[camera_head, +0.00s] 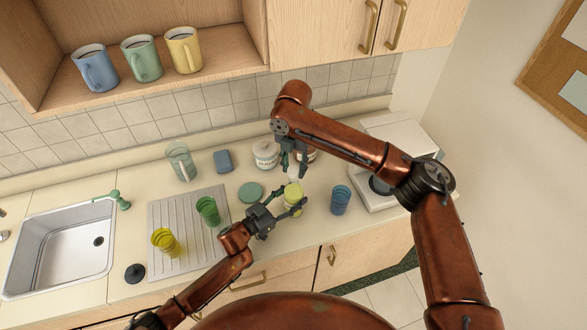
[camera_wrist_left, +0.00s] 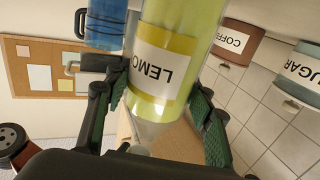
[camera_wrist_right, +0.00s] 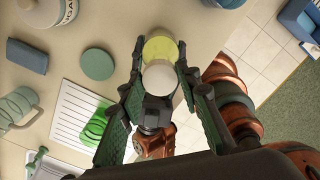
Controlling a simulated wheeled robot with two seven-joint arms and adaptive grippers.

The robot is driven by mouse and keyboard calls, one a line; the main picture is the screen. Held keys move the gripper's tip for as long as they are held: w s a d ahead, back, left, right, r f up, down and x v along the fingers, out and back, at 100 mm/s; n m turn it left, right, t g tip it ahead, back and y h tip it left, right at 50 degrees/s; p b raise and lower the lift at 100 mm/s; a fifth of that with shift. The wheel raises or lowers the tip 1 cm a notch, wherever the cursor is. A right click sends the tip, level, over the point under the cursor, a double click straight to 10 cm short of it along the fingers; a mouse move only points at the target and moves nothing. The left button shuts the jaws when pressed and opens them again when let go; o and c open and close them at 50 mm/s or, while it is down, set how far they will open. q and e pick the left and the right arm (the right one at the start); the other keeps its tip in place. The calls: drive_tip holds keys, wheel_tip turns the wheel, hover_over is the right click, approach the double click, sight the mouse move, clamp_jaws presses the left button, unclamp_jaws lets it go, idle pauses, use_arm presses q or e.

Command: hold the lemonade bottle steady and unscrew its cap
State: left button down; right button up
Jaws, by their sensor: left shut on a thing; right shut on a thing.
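The lemonade bottle (camera_head: 292,194) stands on the counter, filled yellow-green. Its yellow-banded label, reading "LEMO", shows upside down in the left wrist view (camera_wrist_left: 165,65). My left gripper (camera_head: 292,203) is shut around the bottle's body from the front, one finger on each side. My right gripper (camera_head: 293,166) comes down from above and is shut on the whitish cap (camera_wrist_right: 160,77) at the bottle's top. In the right wrist view the cap sits between the fingers, with the yellow-green bottle (camera_wrist_right: 160,46) beyond it. Whether the cap is still threaded on cannot be told.
A blue tumbler (camera_head: 341,201) stands close right of the bottle, and a teal disc (camera_head: 250,192) lies left. The sugar canister (camera_head: 265,153) and coffee canister (camera_wrist_left: 238,42) stand behind. A drainboard (camera_head: 168,212) holds green (camera_head: 208,209) and yellow (camera_head: 165,241) glasses. A white appliance (camera_head: 400,130) is right.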

drive_tip(key=shift+r, duration=1.4)
use_arm(q)
drive_tip(key=c, duration=0.8)
unclamp_jaws()
